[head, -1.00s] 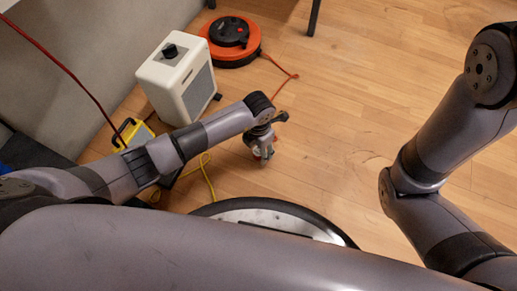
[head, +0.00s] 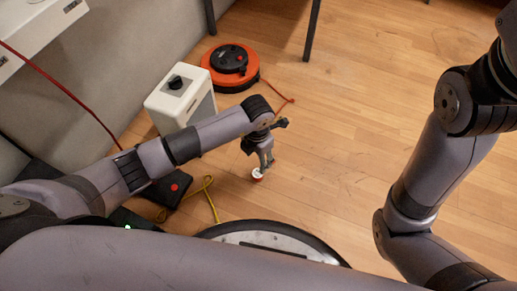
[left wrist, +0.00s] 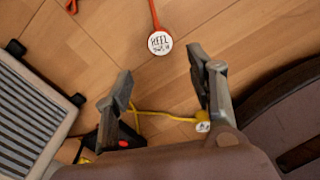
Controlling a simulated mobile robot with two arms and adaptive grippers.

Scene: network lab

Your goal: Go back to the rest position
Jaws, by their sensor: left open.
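My left gripper (head: 265,165) is open and empty, pointing down over the wood floor; its two fingers also show apart in the left wrist view (left wrist: 160,78). A round white tag with a red rim (head: 258,174) shows just below the fingertips in the head view. In the left wrist view the tag (left wrist: 160,42), lettered "REEL", is at the end of an orange cord, beyond the fingertips and not between them. My right arm shows at the right of the head view, bent; its gripper is out of view.
A cream heater (head: 181,99) stands behind my left forearm, near the wall. An orange and black cable reel (head: 230,67) lies behind it. A black box with a red button (head: 168,189) and a yellow cord (head: 211,202) lie nearer. Table legs stand at the back. Floor on the right is clear.

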